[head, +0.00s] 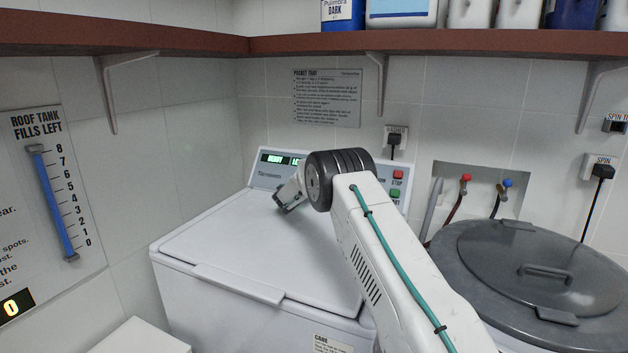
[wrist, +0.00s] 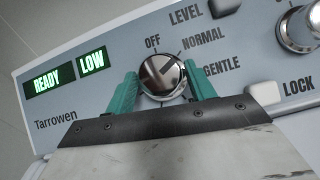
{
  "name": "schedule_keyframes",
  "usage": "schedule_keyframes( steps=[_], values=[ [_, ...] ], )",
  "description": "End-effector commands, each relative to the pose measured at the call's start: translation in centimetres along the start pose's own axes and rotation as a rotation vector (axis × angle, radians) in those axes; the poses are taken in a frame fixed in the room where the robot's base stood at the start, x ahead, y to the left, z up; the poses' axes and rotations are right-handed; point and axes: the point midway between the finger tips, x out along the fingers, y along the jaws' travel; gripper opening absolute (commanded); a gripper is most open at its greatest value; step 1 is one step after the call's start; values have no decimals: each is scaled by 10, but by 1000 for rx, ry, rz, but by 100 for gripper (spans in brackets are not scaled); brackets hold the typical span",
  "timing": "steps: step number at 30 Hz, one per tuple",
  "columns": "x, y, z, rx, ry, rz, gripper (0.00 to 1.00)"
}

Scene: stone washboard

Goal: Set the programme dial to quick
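The programme dial (wrist: 162,77) is a round, shiny metal knob on the grey-blue control panel in the wrist view. OFF is printed above it, NORMAL at upper right and GENTLE at right. No quick label shows; the panel below the dial is hidden behind my gripper. I cannot tell surely which mark the pointer faces. My gripper (wrist: 160,80) has a teal finger on each side of the dial, and both appear to press against its rim. In the head view my gripper (head: 282,200) is at the panel of the white washer (head: 240,240), and my arm hides the dial.
Another knob (wrist: 300,28) sits at the upper right, with a pale button near LOCK (wrist: 262,92). A red STOP button (head: 398,174) and green button (head: 395,193) are right of my wrist. A shelf (head: 440,43) runs above.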

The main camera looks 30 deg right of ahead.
Motion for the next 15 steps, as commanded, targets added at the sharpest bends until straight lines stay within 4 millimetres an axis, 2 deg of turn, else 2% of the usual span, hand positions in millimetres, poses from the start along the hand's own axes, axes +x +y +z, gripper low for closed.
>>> schedule_keyframes(
  steps=[1, 3, 15],
  values=[
    [0, 0, 0, 0, 0, 0, 40],
    [0, 0, 0, 0, 0, 0, 26],
    [0, 1, 0, 50, -4, -36, 26]
  ],
)
